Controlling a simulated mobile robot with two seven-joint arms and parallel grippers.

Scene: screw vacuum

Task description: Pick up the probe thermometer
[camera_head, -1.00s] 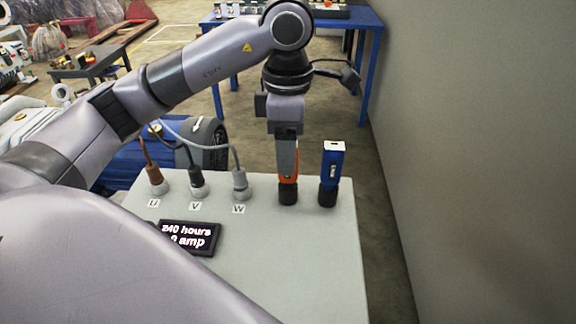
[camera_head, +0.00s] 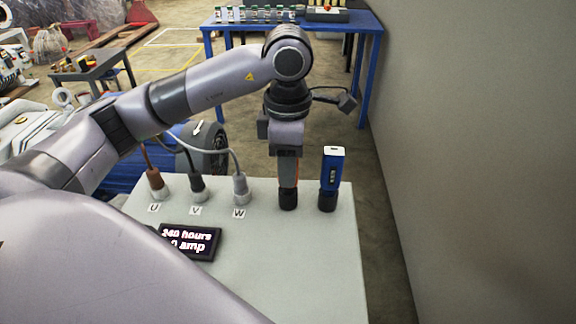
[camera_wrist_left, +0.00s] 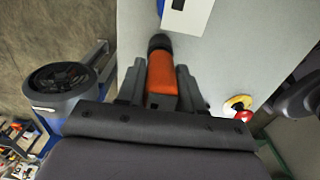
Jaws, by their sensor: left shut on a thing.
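The probe thermometer looks to be the orange device with a black end (camera_head: 288,200), standing upright on the pale bench top (camera_head: 300,260). In the left wrist view its orange body (camera_wrist_left: 161,76) lies between the two dark fingers. My left gripper (camera_head: 288,178) points down over it from above and is shut on it, hiding most of the orange part in the head view. The black end seems to rest on the bench still. My right gripper is not in view.
A blue device (camera_head: 331,172) with a black base stands close to the right of the orange one. Cable terminals U, V and W (camera_head: 240,189) and a display (camera_head: 188,241) are to the left. A wall (camera_head: 470,170) rises at the right.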

